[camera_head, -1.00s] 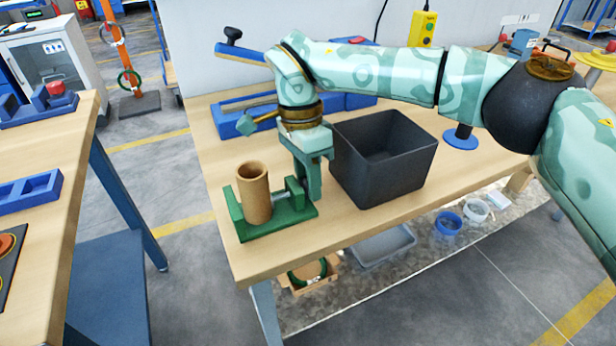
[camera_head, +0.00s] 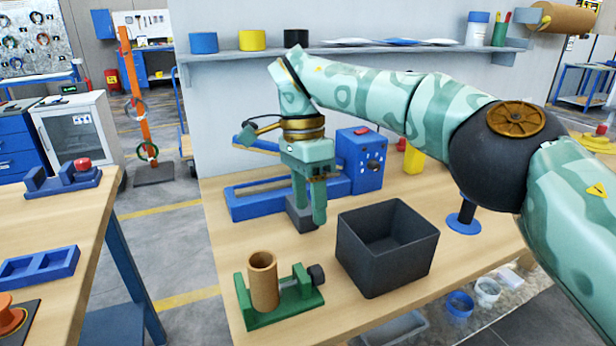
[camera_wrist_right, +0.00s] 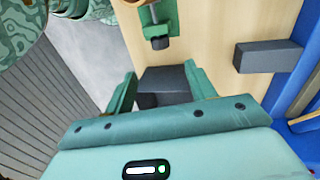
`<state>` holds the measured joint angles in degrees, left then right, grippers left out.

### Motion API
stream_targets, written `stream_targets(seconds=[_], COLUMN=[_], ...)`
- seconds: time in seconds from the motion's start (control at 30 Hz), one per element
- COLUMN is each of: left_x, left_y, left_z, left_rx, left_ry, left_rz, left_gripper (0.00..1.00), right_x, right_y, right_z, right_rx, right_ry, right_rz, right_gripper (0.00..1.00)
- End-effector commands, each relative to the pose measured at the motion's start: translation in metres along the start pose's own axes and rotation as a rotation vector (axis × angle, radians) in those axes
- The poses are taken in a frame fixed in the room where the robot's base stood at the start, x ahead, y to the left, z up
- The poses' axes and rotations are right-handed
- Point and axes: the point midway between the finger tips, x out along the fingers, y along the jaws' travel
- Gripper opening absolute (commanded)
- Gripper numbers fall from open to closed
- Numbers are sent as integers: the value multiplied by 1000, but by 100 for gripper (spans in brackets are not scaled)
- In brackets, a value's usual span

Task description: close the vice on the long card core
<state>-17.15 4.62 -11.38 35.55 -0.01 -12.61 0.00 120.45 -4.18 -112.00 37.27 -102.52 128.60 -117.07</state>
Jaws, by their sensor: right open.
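The card core (camera_head: 264,286), a brown hollow tube, stands upright in the green vice (camera_head: 284,312) near the table's front left. One green jaw is left of it, and the other with the screw is to its right. My left gripper is out of view.
An open dark crate (camera_head: 366,262) stands right of the vice.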

Motion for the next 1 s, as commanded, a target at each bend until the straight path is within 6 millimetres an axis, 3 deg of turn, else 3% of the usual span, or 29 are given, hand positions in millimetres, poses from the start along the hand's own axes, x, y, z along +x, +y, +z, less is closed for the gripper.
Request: stream_targets(seconds=[0.03,0.3,0.73,0.87,1.0], left_x=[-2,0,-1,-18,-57], left_y=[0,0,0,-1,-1], left_z=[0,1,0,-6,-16], left_rx=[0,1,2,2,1], left_ry=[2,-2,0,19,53], left_rz=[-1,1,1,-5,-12], left_gripper=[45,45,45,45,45], right_x=[-12,-28,-32,-36,-31], right_y=[0,-1,0,9,34], right_z=[1,0,0,-5,-14], right_rx=[3,1,-1,11,-1], right_ry=[2,0,-2,-23,-113], right_rz=[-7,2,3,28,122], right_gripper=[55,55,56,56,56])
